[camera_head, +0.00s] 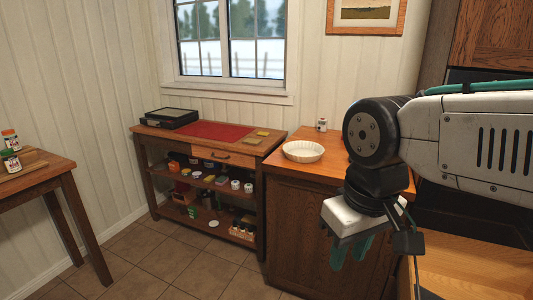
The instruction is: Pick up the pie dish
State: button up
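A white round pie dish (303,152) with a fluted side sits upright on the wooden cabinet top, near its left edge. My gripper (350,253) hangs in front of the cabinet, below and to the right of the dish and apart from it. Its teal fingers point down. Their spacing is hard to make out, and I see nothing held between them. My arm comes in from the right side of the picture.
The wooden cabinet top (296,170) also carries a small white jar (322,125) behind the dish. A shelf table (201,150) with a red mat (207,132) and a black case (170,118) stands left. Another table (38,172) with bottles is far left. The tiled floor between is clear.

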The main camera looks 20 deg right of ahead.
aim_at(302, 152)
jog(key=u, duration=0.25)
jog(key=i, duration=1.4)
jog(key=z, duration=1.1)
jog(key=i, duration=0.3)
jog(key=z, duration=0.15)
